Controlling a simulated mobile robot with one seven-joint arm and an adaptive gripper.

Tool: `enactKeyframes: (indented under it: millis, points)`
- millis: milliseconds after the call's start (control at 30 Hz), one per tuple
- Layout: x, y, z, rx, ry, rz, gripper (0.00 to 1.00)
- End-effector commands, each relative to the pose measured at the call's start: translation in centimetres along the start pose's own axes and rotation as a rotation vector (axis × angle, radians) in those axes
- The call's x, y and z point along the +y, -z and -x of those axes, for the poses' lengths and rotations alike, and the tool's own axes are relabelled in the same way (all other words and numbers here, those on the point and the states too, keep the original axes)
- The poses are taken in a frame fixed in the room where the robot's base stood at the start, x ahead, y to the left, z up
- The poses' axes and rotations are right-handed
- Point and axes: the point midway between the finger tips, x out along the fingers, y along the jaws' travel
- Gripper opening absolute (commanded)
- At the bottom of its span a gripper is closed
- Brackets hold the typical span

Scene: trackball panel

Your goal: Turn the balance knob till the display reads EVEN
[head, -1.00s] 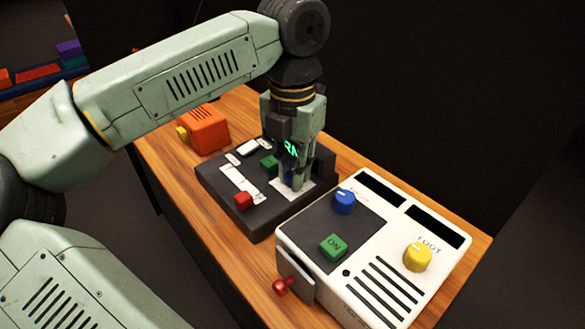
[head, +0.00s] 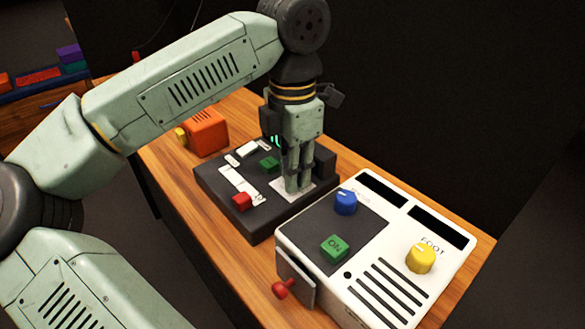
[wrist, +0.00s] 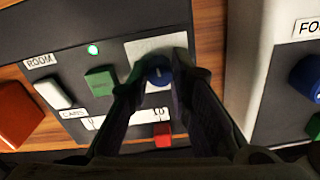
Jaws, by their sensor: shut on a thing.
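My gripper (head: 298,185) points down at the dark panel (head: 262,222). In the wrist view its fingers (wrist: 160,82) are closed on the sides of a blue knob (wrist: 158,73), which sits on a pale square plate (wrist: 143,50). I cannot read a label for this knob. In the head view the fingers hide the knob. Green lit characters of a display (head: 276,140) show behind my gripper. Most of it is hidden, so I cannot read its word.
The dark panel also has a green button (head: 269,163), a red button (head: 242,201) and a white switch (head: 247,149). A white box (head: 290,240) to the right carries another blue knob (head: 345,203), a yellow knob (head: 421,259) and a red-tipped lever (head: 284,289). An orange box (head: 207,133) stands behind left.

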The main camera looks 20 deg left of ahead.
Motion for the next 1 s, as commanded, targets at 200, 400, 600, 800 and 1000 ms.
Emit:
enactKeyframes:
  millis: [200, 400, 600, 800, 1000]
  points:
    - [-0.06, -0.01, -0.03, 0.000, 0.002, -0.002, 0.00]
    - [-0.06, -0.01, -0.04, 0.001, 0.002, -0.002, 0.25]
    - [-0.03, 0.00, -0.02, 0.000, 0.001, -0.001, 0.39]
    - [-0.01, 0.00, -0.02, 0.000, 0.001, 0.000, 0.39]
    - [0.05, -0.04, 0.84, -0.001, -0.001, 0.001, 0.39]
